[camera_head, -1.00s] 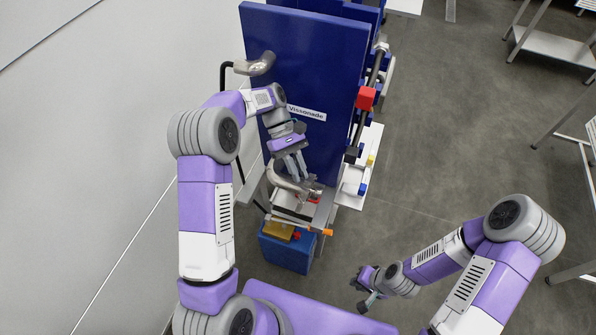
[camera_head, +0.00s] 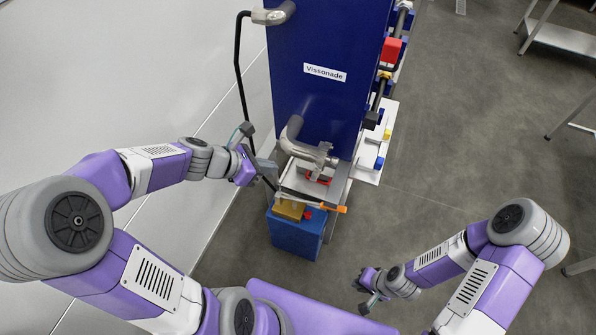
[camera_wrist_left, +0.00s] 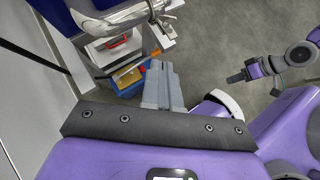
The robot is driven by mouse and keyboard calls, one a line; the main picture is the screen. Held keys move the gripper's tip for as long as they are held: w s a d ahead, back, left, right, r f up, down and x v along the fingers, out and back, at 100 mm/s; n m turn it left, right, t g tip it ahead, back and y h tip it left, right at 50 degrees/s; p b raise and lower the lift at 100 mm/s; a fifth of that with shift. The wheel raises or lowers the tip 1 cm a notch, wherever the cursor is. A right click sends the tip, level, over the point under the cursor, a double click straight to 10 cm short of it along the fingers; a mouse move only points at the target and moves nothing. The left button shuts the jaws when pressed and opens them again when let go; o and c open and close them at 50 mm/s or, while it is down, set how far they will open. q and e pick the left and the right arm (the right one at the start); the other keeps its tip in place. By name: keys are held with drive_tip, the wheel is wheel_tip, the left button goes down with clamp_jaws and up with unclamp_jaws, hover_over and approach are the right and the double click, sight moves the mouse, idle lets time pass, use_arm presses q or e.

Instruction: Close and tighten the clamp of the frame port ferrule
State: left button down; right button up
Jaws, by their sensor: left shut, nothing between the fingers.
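A bent steel pipe (camera_head: 295,138) comes out of the front of the blue panel and ends in a ferrule joint with a clamp (camera_head: 326,157). In the left wrist view the pipe (camera_wrist_left: 112,20) crosses the top, with the clamp (camera_wrist_left: 160,14) at its right end. The clamp is too small to tell whether it is closed. My left gripper (camera_head: 266,176) is left of the pipe, apart from the clamp. Its fingers (camera_wrist_left: 163,84) are together and empty. My right gripper (camera_head: 367,300) hangs low at the right, far from the clamp; its fingers are too small to read.
The tall blue panel (camera_head: 330,105) labelled Vissonade stands behind the pipe. Below the pipe are a metal shelf and a blue box (camera_head: 297,236) with a yellow item on it. A black cable hangs at the left near the white wall (camera_head: 130,60).

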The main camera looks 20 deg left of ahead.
sight(315, 164)
use_arm(q)
drive_tip(key=shift+w+d+r+b+x, duration=0.25)
drive_tip(key=shift+b+x, duration=0.55)
drive_tip(key=shift+x, duration=1.35)
drive_tip(key=shift+w+d+r+b+x, duration=0.1)
drive_tip(key=shift+w+r+b+x, duration=0.5)
drive_tip(key=shift+x, duration=1.6)
drive_tip(key=shift+s+d+r+b+x, duration=0.15)
drive_tip(key=shift+b+x, duration=0.85)
drive_tip(key=shift+x, duration=1.15)
drive_tip(key=shift+w, duration=0.15)
drive_tip(key=shift+w+m+p, duration=0.15)
drive_tip(key=shift+m+p, duration=0.15)
drive_tip(key=shift+p, duration=0.2)
drive_tip(key=shift+w+h+p, duration=0.1)
drive_tip(key=shift+h+p, duration=0.2)
